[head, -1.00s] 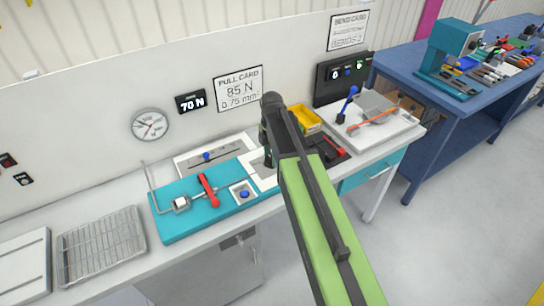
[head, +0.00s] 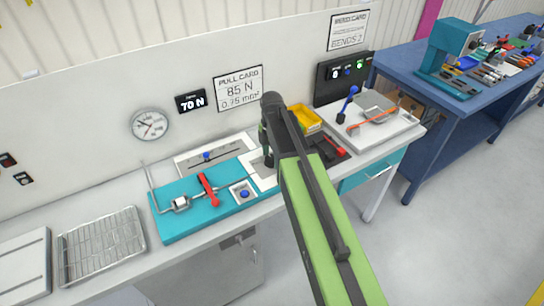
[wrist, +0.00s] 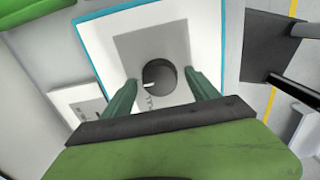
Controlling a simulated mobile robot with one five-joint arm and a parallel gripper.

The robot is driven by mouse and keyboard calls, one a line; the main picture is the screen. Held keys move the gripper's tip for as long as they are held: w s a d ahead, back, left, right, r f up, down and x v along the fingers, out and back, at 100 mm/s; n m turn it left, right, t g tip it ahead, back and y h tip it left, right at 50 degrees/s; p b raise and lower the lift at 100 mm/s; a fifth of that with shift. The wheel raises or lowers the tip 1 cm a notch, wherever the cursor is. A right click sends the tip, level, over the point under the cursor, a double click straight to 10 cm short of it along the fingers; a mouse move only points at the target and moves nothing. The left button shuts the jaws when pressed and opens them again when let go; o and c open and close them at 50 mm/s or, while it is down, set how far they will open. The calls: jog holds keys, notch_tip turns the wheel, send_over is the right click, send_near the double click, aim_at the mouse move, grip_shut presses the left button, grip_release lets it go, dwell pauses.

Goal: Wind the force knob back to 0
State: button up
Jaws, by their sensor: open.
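In the wrist view, a dark grey round piece with a white mark (wrist: 160,76), which looks like the force knob, sits on a grey square (wrist: 153,60) on a white plate. A small curly mark shows beside it. My gripper (wrist: 160,79) is open, with one green finger on each side of the round piece; whether they touch it, I cannot tell. In the head view, my gripper (head: 266,152) points down at the white plate (head: 257,180) and hides the knob. The force display (head: 191,102) reads 70 N.
The pull card (head: 238,88) reads 85 N, 0.75 mm². Left of my gripper is a teal fixture (head: 172,224) with a red lever (head: 208,190) and a blue button (head: 244,194). A yellow bin (head: 308,119) and another red-handled tool (head: 334,147) are close on the right.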

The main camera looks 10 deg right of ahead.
aim_at(272, 158)
notch_tip(272, 158, up, 17)
jog(key=p, duration=1.7)
jog(key=shift+r, duration=0.2)
